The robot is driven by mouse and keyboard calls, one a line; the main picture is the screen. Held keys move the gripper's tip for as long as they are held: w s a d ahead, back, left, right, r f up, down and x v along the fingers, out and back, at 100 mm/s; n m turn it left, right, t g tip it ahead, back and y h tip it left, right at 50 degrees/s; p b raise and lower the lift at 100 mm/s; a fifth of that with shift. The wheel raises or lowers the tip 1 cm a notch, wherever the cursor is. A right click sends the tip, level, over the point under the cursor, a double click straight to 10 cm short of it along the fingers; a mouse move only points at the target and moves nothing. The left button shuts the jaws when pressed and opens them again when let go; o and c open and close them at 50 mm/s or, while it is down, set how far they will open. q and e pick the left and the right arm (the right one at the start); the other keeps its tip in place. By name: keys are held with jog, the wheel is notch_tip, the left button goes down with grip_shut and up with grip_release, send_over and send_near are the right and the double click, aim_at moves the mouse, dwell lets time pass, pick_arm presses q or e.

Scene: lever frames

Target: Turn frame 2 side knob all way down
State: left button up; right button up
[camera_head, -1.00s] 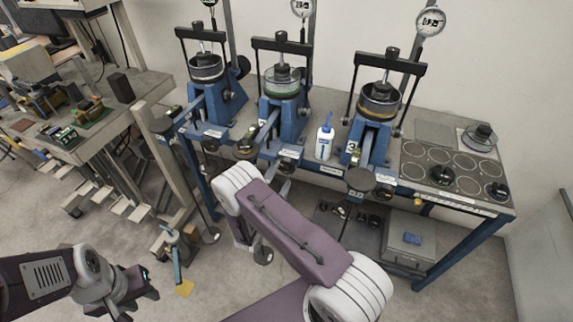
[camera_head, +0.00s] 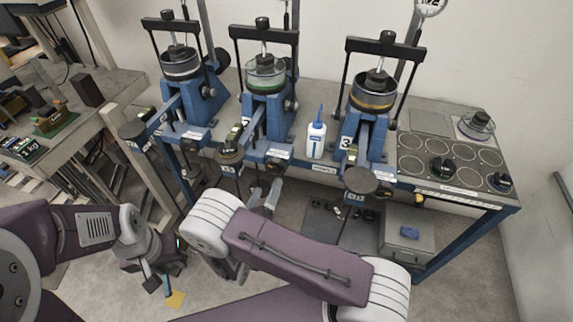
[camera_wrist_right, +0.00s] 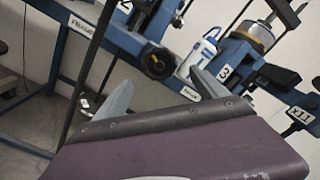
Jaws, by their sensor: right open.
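Frame 2 is the middle blue lever frame (camera_head: 268,118), with a green-ringed cup on top. A dark round knob (camera_head: 291,104) shows on its right side in the head view. In the right wrist view a black round knob (camera_wrist_right: 157,63) on a blue body lies just beyond the fingers; I cannot tell for sure that it is the same one. My right gripper (camera_head: 265,196) is below and in front of frame 2, open and empty; its grey fingers (camera_wrist_right: 163,90) stand apart in the wrist view. My left gripper (camera_head: 158,272) hangs low at the left, its jaws unclear.
Frame 1 (camera_head: 196,102) stands to the left and frame 3 (camera_head: 368,135) to the right. A white bottle with a blue spout (camera_head: 316,140) stands between frames 2 and 3. A hanging round weight (camera_head: 230,153) is near my right gripper. A grey box (camera_head: 408,240) is under the table.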

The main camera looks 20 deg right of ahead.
aim_at(275, 170)
jog(key=b+x, duration=0.1)
jog(key=x, duration=0.8)
jog(key=shift+w+d+f, duration=0.1)
jog(key=shift+w+d, duration=0.1)
jog(key=shift+w, duration=0.2)
jog(key=shift+c, duration=1.2)
jog(key=c, duration=1.5)
jog(key=shift+d+f, duration=0.1)
grip_shut()
